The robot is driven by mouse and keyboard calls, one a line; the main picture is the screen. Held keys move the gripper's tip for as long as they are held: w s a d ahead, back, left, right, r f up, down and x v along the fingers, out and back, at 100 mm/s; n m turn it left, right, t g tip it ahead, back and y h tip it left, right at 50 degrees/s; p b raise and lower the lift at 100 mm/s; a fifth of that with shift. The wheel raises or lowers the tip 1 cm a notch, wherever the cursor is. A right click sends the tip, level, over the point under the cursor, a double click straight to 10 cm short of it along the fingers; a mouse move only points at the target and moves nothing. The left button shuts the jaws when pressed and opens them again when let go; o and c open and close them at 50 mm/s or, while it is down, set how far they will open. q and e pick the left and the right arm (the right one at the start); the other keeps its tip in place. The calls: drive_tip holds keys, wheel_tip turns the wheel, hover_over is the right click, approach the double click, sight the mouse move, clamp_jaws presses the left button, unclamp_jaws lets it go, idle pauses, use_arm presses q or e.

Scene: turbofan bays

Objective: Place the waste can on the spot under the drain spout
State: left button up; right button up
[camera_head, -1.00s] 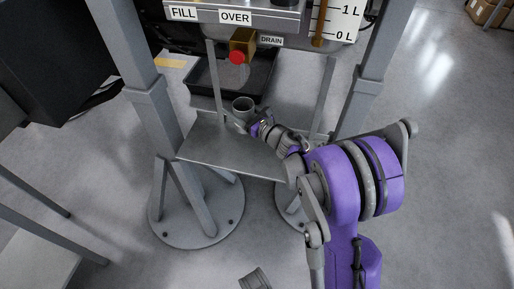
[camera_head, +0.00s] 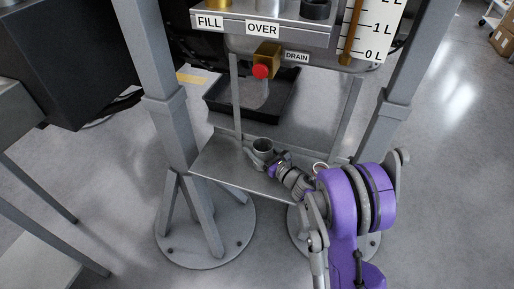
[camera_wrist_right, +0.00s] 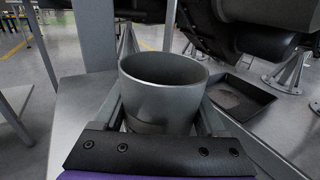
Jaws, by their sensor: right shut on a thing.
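The waste can (camera_head: 263,146) is a small grey open-topped cylinder, upright over the left part of the grey metal shelf (camera_head: 218,160). My right gripper (camera_head: 262,154) is shut on it; in the right wrist view the fingers flank the can (camera_wrist_right: 165,92). I cannot tell whether its base touches the shelf. The brass drain spout (camera_head: 268,52) with a red knob hangs above and behind, by the DRAIN label (camera_head: 297,57). A pale ring (camera_head: 320,168) shows beside my right forearm, partly hidden; I cannot tell what it is. My left gripper is not in view.
A black tray (camera_head: 217,104) lies on the floor behind the shelf. Grey stand legs (camera_head: 160,75) rise on both sides, and thin uprights (camera_head: 237,95) stand at the shelf's back. A grey bench (camera_head: 22,120) is at the left. The shelf's front middle is bare.

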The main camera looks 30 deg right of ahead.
drive_tip(key=o, duration=1.4)
drive_tip(key=shift+f, duration=0.1)
